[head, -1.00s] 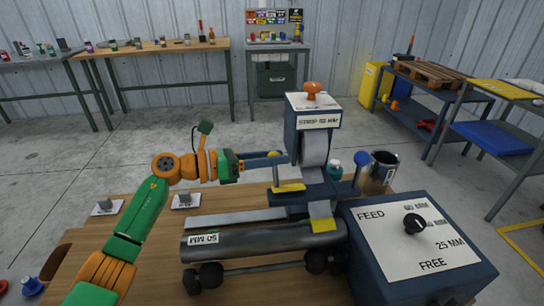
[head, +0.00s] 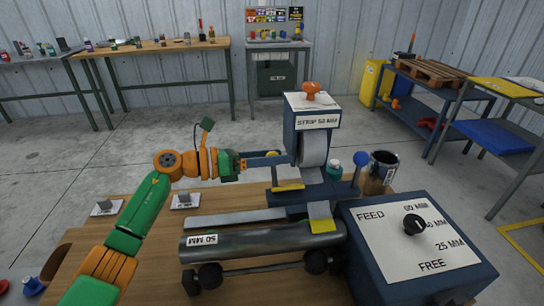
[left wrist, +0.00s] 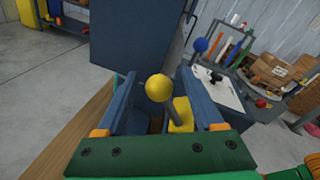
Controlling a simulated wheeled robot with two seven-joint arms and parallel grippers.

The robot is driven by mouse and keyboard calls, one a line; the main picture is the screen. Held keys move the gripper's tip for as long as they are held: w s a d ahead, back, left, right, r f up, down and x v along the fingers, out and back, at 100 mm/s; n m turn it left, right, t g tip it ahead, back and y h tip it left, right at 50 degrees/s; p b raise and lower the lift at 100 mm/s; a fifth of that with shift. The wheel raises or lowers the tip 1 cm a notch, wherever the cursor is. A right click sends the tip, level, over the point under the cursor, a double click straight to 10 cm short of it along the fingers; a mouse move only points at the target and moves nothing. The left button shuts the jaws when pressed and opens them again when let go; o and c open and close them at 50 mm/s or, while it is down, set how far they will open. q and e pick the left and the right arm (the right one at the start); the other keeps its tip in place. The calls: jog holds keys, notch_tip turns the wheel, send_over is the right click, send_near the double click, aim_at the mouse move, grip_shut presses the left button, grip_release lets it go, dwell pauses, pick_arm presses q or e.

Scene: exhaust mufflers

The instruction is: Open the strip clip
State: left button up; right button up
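The strip dispenser (head: 311,140) is a dark blue stand with a grey strip roll (head: 313,150) and a "STRIP 50 MM" label. A lever with a yellow ball knob (head: 272,154) rises beside a yellow bar (head: 288,187) at its base, seemingly the strip clip. My left gripper (head: 264,160) is at the knob. In the left wrist view its fingers (left wrist: 160,112) are open, one on each side of the yellow ball (left wrist: 159,87) and its grey stem; contact cannot be told. The strip's yellowish end (head: 321,224) lies over the front of the base. My right gripper is not in view.
A grey muffler tube (head: 262,240) labelled "50 MM" lies on rollers in front. A blue feed box (head: 420,250) with a black dial stands at the right. A blue-knobbed lever (head: 361,159), a teal bottle (head: 333,167) and a metal can (head: 381,170) stand beside the dispenser.

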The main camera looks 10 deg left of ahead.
pick_arm(q)
jog(key=shift+s+a, duration=0.1)
jog(key=shift+a, duration=0.25)
jog(key=b+v, duration=0.2)
jog(key=v, duration=0.4)
jog(key=shift+s, duration=0.15)
jog(key=shift+a+r, duration=0.15)
jog(key=shift+r, duration=0.05)
